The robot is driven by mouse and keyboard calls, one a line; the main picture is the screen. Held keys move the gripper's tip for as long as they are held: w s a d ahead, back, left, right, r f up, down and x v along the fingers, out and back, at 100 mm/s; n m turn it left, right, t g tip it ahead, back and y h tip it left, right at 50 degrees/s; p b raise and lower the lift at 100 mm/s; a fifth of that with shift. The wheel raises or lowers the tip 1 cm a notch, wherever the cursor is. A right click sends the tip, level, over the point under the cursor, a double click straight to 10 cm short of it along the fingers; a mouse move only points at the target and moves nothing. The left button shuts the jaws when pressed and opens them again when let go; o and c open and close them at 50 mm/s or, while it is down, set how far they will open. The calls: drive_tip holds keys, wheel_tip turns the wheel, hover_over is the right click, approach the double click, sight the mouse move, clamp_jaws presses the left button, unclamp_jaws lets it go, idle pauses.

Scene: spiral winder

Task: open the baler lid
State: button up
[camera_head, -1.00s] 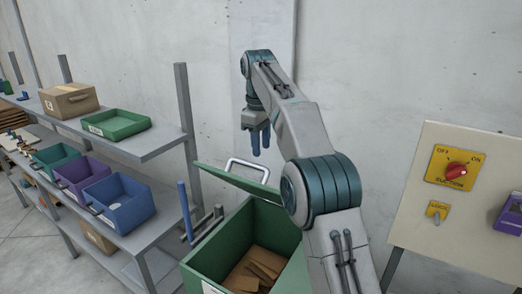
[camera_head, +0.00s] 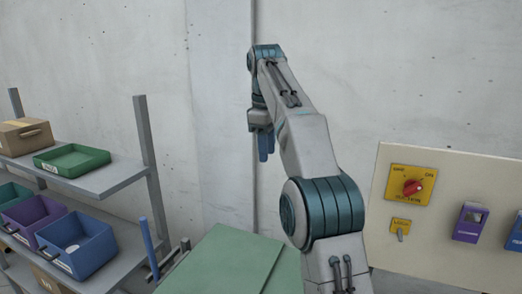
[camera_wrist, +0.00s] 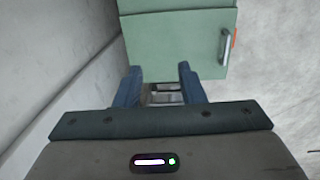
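The green baler shows at the bottom of the head view, with its lid (camera_head: 225,262) as a broad flat green panel cut by the frame's lower edge. No opening or inside shows there, and the lid's handle is not in sight.
A shelf (camera_head: 105,182) with a green tray (camera_head: 72,160), a carton and coloured bins stands at the left. A blue-topped post (camera_head: 149,243) stands beside the baler. A panel with a red knob (camera_head: 413,187) is at the right. The concrete wall is close behind my arm.

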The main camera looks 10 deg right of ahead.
drive_tip(key=s+d+f+m+t+b, duration=0.1)
drive_tip(key=s+d+f+m, duration=0.1)
drive_tip(key=s, duration=0.5)
drive_tip(key=s+d+f+m+t+b, duration=0.1)
drive_tip(key=s+d+f+m+b, duration=0.1)
drive_tip(key=s+f+m, duration=0.2)
drive_tip(key=s+f, duration=0.2)
drive_tip(key=s, duration=0.1)
drive_tip(key=shift+b, duration=0.3)
drive_tip(key=s+f+m+b, duration=0.1)
drive_tip(key=s+f+m, duration=0.1)
drive_tip(key=s+f, duration=0.4)
drive_tip(key=s+d+f+m+t, duration=0.1)
drive_tip(key=s+f+m, duration=0.1)
drive_tip(key=s+f, duration=0.3)
drive_tip(key=s+d+f+m+b, duration=0.1)
drive_tip(key=s+f+m, duration=0.1)
drive_tip(key=s+f, duration=0.4)
drive_tip(key=shift+s+f+b, duration=0.3)
drive_tip(key=shift+f+b, duration=0.05)
drive_tip(key=shift+f, duration=0.55)
drive_tip(key=shift+c, duration=0.4)
drive_tip(key=shift+s+f, duration=0.2)
drive_tip(key=shift+f, duration=0.05)
clamp_jaws()
